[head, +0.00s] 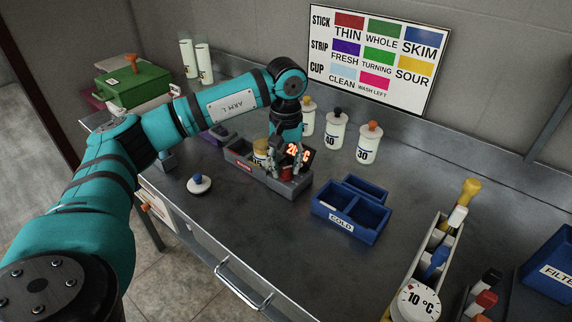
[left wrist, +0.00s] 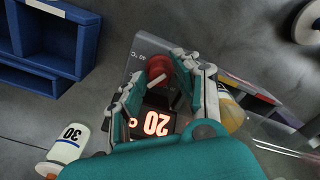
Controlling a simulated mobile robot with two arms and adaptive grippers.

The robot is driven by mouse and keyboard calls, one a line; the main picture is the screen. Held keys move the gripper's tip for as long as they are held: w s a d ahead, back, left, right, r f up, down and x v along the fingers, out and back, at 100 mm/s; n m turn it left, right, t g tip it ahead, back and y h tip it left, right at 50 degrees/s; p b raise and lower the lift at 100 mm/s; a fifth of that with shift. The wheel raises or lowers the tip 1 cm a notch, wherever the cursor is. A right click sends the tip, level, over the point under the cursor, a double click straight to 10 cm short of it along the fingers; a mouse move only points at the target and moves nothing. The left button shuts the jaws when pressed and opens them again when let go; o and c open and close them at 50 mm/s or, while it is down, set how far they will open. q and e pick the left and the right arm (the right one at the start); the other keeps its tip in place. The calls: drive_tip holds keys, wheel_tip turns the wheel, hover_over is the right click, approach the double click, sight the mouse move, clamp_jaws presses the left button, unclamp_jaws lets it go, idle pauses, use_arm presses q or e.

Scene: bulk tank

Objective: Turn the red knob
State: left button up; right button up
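The red knob (head: 287,173) sits on the right part of a grey device on the steel bench, in front of a lit display (head: 301,152) reading about 20 °C. My left gripper (head: 286,163) reaches down over the device. In the left wrist view the red knob (left wrist: 158,69) lies between the tips of the left gripper (left wrist: 160,74), with a finger on either side. The fingers are apart; I cannot tell whether they touch the knob. The display (left wrist: 154,124) also shows between the fingers. My right gripper is not in view.
A yellow-labelled jar (head: 260,153) stands in the device, left of the knob. Several white bottles (head: 369,146) stand behind. A blue COLD box (head: 351,209) is to the right, a white round item with a dark knob (head: 199,184) to the left. The bench front is clear.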

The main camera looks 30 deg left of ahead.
sight(286, 168)
use_arm(q)
wheel_tip(286, 168, up, 12)
drive_tip(key=shift+f, duration=0.15)
idle(0.3)
